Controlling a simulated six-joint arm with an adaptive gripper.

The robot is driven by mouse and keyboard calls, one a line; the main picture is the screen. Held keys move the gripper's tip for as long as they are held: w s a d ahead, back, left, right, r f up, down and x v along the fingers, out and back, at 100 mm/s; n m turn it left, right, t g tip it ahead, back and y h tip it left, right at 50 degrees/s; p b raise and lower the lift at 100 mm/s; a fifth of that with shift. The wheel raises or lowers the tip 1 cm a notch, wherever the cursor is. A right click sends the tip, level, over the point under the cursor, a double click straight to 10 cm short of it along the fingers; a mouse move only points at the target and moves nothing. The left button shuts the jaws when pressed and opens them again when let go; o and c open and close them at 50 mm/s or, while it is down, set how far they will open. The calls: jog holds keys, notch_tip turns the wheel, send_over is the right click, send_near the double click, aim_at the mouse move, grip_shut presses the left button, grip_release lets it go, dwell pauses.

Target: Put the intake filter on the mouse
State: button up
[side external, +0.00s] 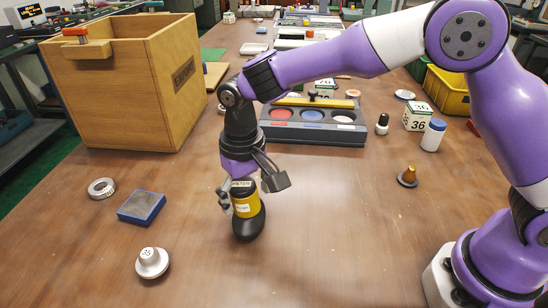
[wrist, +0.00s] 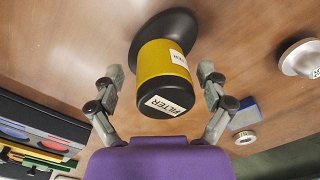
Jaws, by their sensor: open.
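The intake filter (side external: 245,204) is a yellow canister with a black end cap and a white label reading FILTER. It stands roughly upright on a black rounded base, which looks like the mouse (side external: 249,225), in the middle front of the table. The wrist view shows the filter (wrist: 164,75) end-on, with the mouse (wrist: 170,25) beyond it. My gripper (side external: 250,192) is open, with its fingers on either side of the filter. In the wrist view my gripper (wrist: 160,72) shows gaps between both fingertips and the filter. The filter covers part of the mouse.
A blue block (side external: 142,207), a metal ring (side external: 102,188) and a silver knob weight (side external: 152,263) lie left. A wooden box (side external: 125,85) stands behind them. A grey tray (side external: 315,130) with coloured discs lies behind my gripper.

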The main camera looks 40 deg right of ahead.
aim_at(246, 185)
notch_tip(246, 185, up, 12)
jog(key=shift+f, duration=0.15)
jog(key=s+d+r+t, duration=0.2)
jog(key=s+d+r, duration=0.15)
jog(key=d, duration=0.25)
jog(key=s+d+r+t, duration=0.1)
jog(key=s+d+r, duration=0.1)
jog(key=s+d, duration=0.4)
jog(key=s+d+f+t, duration=0.2)
jog(key=s+d+f, duration=0.2)
jog(key=s+d, duration=0.1)
jog(key=shift+d+f+t, duration=0.15)
jog(key=shift+t, duration=0.15)
